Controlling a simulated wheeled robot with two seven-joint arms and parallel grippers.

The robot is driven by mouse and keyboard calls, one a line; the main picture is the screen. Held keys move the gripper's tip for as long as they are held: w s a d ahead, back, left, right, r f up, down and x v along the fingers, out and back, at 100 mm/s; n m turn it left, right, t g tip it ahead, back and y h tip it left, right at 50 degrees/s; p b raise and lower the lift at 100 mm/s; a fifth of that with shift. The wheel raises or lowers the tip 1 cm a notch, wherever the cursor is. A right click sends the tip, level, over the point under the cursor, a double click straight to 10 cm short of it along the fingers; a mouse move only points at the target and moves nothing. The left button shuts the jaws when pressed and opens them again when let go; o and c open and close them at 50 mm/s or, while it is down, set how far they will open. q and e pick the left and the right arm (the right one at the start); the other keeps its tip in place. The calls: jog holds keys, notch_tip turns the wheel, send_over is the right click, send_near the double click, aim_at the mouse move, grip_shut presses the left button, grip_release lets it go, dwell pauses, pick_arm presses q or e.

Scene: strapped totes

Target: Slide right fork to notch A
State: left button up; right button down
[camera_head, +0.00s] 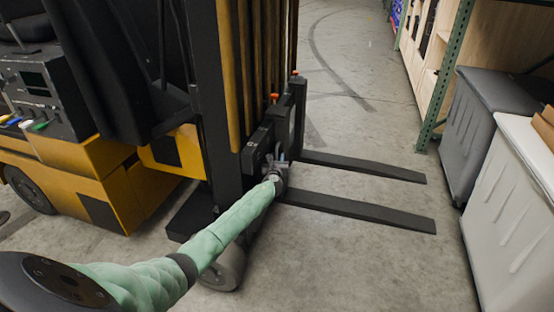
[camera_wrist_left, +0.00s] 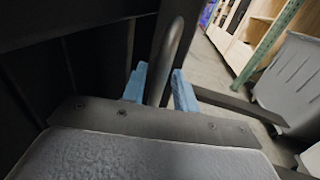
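Two flat dark forks reach right from the forklift's carriage (camera_head: 257,147). The nearer, right fork (camera_head: 362,209) lies below the farther fork (camera_head: 365,166) in the head view. My left gripper (camera_head: 275,175) is at the carriage, by the root of the nearer fork. In the left wrist view, the blue fingers of my left gripper (camera_wrist_left: 160,88) stand on both sides of a dark curved handle (camera_wrist_left: 171,45), close against it, and look shut on it. Notch A and its marking cannot be made out. My right gripper is not in view.
The yellow and black forklift (camera_head: 90,170) fills the left, with its front wheel (camera_head: 226,270) below my left arm. Grey bins (camera_head: 482,125) and a green-posted shelf (camera_head: 445,75) stand at the right. The floor beyond the forks is clear.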

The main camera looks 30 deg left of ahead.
pick_arm(q)
jog(key=shift+s, duration=0.15)
